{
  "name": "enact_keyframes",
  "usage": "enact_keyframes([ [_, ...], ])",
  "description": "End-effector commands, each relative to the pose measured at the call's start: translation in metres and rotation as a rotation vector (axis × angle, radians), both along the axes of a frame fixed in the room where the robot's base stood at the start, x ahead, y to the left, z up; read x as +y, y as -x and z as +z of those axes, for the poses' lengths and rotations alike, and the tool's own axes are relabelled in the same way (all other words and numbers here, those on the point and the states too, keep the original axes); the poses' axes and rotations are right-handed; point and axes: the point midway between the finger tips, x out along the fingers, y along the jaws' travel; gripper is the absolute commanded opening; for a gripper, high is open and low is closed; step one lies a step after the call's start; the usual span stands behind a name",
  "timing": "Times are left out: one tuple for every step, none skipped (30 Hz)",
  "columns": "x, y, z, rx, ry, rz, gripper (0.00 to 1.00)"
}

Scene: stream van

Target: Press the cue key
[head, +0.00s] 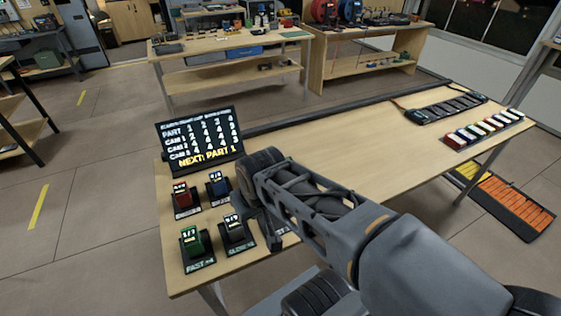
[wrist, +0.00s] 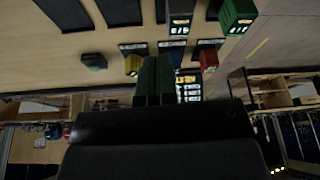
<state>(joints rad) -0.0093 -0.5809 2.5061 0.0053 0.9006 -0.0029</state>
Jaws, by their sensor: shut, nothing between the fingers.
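My gripper (wrist: 156,98) is shut and empty in the wrist view, its two dark fingers side by side over the table. A small dark key-like piece with a green top (wrist: 94,61) stands on the table, left of the fingers and apart from them. I cannot tell for sure that it is the cue key. In the head view my arm hides that area. A black display (head: 199,140) at the table's left end shows rows for PART and CAM and the line "NEXT: PART 1".
A red block (head: 182,198), a blue block (head: 218,183), a green block (head: 193,240) and a dark block (head: 234,228) stand on black bases. A yellow block (wrist: 132,65) shows near the fingers. A row of coloured pieces (head: 483,130) lies far right. The table's (head: 345,150) middle is bare.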

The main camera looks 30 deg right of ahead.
Motion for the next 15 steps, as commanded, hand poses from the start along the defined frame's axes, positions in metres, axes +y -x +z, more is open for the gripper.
enact_keyframes([
  [0.000, 0.000, 0.000, 0.000, 0.000, 0.000, 0.00],
  [0.000, 0.000, 0.000, 0.000, 0.000, 0.000, 0.00],
  [0.000, 0.000, 0.000, 0.000, 0.000, -0.001, 0.00],
  [0.000, -0.001, 0.001, 0.001, -0.003, -0.003, 0.00],
  [0.000, -0.002, 0.002, 0.002, -0.010, -0.009, 0.00],
  [0.001, -0.005, 0.003, 0.005, -0.024, -0.024, 0.00],
  [0.001, -0.008, 0.006, 0.009, -0.042, -0.040, 0.00],
  [0.004, -0.013, 0.008, 0.012, -0.065, -0.062, 0.00],
  [0.007, -0.021, 0.012, 0.017, -0.106, -0.100, 0.00],
  [0.008, -0.029, 0.016, 0.022, -0.145, -0.138, 0.00],
  [0.008, -0.039, 0.020, 0.028, -0.189, -0.184, 0.00],
  [0.007, -0.054, 0.026, 0.032, -0.257, -0.256, 0.00],
  [0.005, -0.067, 0.029, 0.034, -0.313, -0.317, 0.00],
  [0.001, -0.081, 0.033, 0.034, -0.370, -0.385, 0.00],
  [-0.006, -0.101, 0.037, 0.033, -0.449, -0.484, 0.00],
])
